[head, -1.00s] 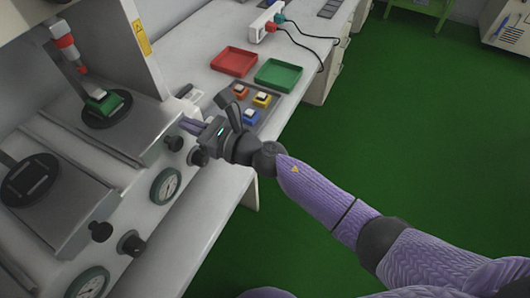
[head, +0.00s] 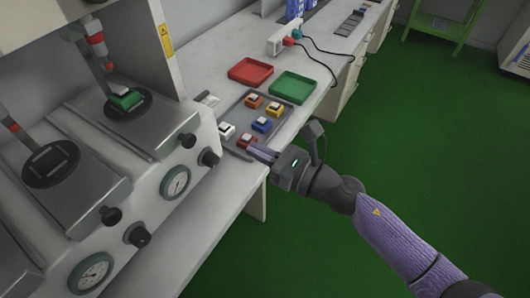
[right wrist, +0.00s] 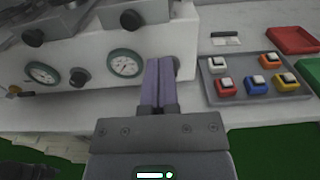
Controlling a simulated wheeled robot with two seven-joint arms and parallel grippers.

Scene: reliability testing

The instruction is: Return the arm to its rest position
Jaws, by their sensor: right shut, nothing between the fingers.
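My right gripper (head: 262,154) is shut and empty, its purple fingers together. In the head view its fingertips appear beside the red block at the near edge of the grey tray; I cannot tell from this view whether they touch. In the right wrist view the closed fingers (right wrist: 159,82) point toward the machine's front, with the tray to their right and a gap between. My right arm (head: 400,235) reaches in from the lower right. My left gripper does not show.
A grey tray (right wrist: 243,89) holds several coloured blocks. Red (head: 250,72) and green (head: 293,87) trays lie behind it. The testing machine (head: 150,185), with gauges and knobs, stands left; a green block (head: 126,98) sits on its plate. Green floor (head: 400,120) is open at right.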

